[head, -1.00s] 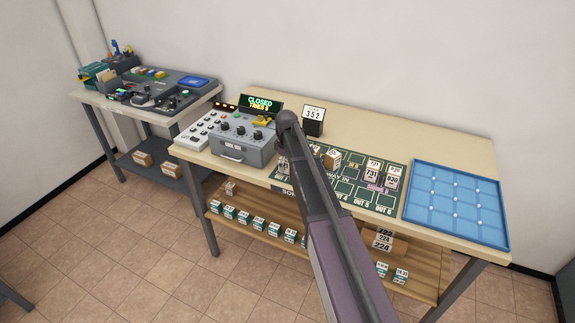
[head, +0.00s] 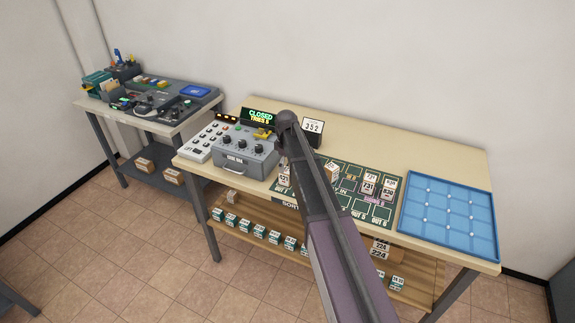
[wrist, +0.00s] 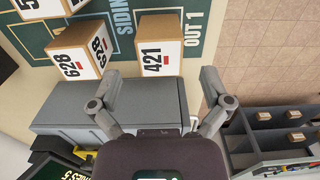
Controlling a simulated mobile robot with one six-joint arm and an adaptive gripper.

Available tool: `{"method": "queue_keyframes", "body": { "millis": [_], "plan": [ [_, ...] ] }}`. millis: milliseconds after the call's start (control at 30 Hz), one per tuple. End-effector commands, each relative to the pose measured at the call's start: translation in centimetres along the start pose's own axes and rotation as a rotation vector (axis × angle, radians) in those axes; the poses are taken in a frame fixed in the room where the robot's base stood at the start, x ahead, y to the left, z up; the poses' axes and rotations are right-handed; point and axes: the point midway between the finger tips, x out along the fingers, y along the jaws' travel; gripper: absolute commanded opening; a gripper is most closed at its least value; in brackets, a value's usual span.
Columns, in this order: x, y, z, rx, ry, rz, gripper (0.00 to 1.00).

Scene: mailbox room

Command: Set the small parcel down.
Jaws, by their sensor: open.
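My gripper (wrist: 161,76) is open in the wrist view, with its fingers spread wide and nothing gripped. A small brown parcel with a white label reading 421 (wrist: 158,46) stands on the dark green sorting mat beside the OUT 1 marking, just beyond the gap between the fingertips. Another parcel, labelled 628 (wrist: 74,65), stands to its left in that view. In the head view my arm hides the gripper, and a labelled parcel (head: 284,181) shows just left of the arm on the mat (head: 345,201). Which parcel the task means cannot be told.
A grey box with knobs (head: 246,153) stands left of the mat, close under the gripper in the wrist view (wrist: 75,110). Several labelled parcels (head: 370,183) stand at the mat's right. A blue gridded tray (head: 450,215) is farther right. A sign reading 352 (head: 313,129) stands behind.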

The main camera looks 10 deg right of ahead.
Motion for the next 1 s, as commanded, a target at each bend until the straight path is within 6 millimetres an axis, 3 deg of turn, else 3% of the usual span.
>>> {"method": "queue_keyframes", "body": {
  "millis": [500,1000],
  "plan": [
    [-4.7,0.0,0.0,0.000,0.000,0.000,0.98],
    [-5.9,0.0,-0.1,-0.001,0.000,0.000,0.98]
  ]
}}
